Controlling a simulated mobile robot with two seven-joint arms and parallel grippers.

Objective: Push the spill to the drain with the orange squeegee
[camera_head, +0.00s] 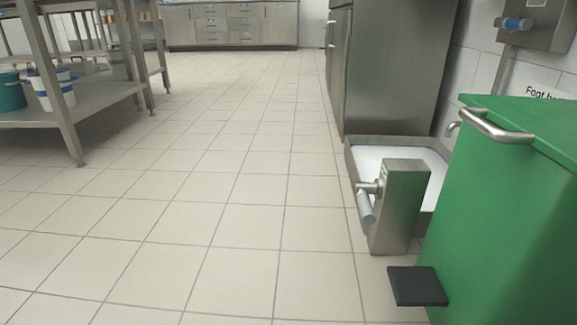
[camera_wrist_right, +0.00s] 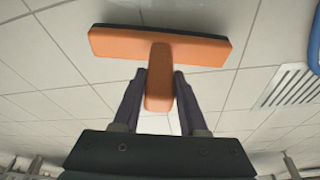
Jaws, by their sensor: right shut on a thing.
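The orange squeegee (camera_wrist_right: 195,48) shows in the right wrist view, with a wide orange head and a dark strip along its far edge. My right gripper (camera_wrist_right: 159,76) is shut on its short orange handle, one dark finger on each side. A slotted metal drain grate (camera_wrist_right: 290,86) lies in the tiled floor at the right of that view, apart from the squeegee. I cannot clearly make out the spill in either view. My left gripper is in neither view.
In the head view, a green bin (camera_head: 500,200) with a black pedal (camera_head: 417,286) stands at right, beside a foot bath (camera_head: 354,165) with a metal post (camera_head: 398,208). A steel rack (camera_head: 95,100) stands at left. The tiled floor between is clear. A blue object (camera_wrist_right: 315,45) shows in the wrist view.

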